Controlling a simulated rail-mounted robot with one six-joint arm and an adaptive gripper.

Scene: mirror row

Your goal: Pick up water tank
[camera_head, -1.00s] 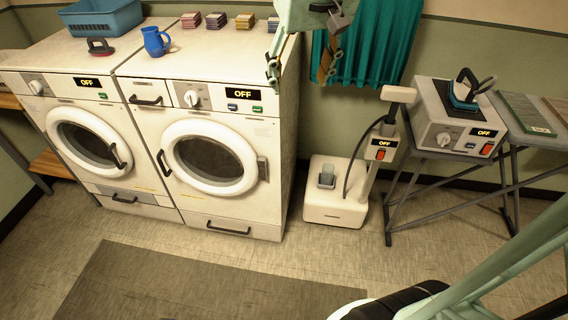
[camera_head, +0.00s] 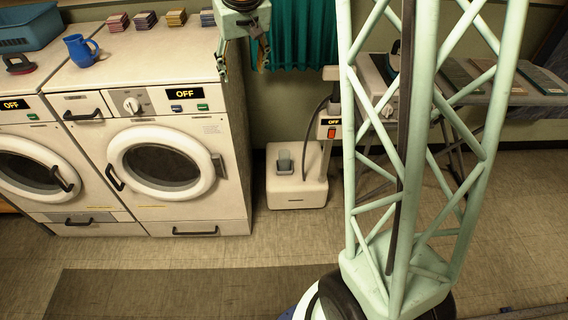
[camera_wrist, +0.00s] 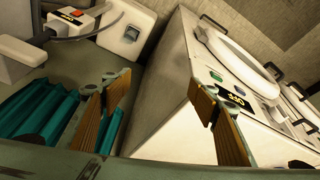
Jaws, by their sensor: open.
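A small grey, translucent tank (camera_head: 284,161), which looks like the water tank, sits upright in the white base of the garment steamer on the floor. It also shows in the wrist view (camera_wrist: 132,33), at the top, beyond my fingers. My gripper (camera_head: 243,66) is high up at the dryer's right edge, left of and above the tank. Its two wood-coloured finger pads are spread apart in the wrist view (camera_wrist: 160,94), with nothing between them. The tank is well clear of the fingers.
The right dryer (camera_head: 165,110) stands left of the steamer base (camera_head: 297,192). The steamer's post (camera_head: 325,150) and hose rise beside the tank. A teal curtain (camera_head: 305,40) hangs behind. The ironing board (camera_head: 490,85) is at the right. The floor in front is clear.

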